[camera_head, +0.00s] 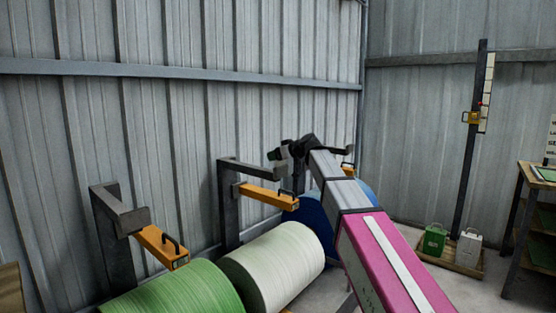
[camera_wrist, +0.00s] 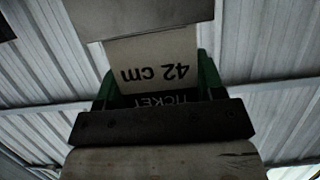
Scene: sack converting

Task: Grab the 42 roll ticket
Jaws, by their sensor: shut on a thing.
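A pale ticket (camera_wrist: 150,60) printed "42 cm" shows upside down in the middle of the wrist view. A dark band marked "TICKET" lies along it, with green edges (camera_wrist: 207,78) of what looks like a holder on both sides. My gripper (camera_head: 281,153) is at the far end of my arm, by the wall above the blue roll, and appears small and dark in the head view. It is shut on the ticket; the exact contact is partly hidden by the jaw parts in the wrist view.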

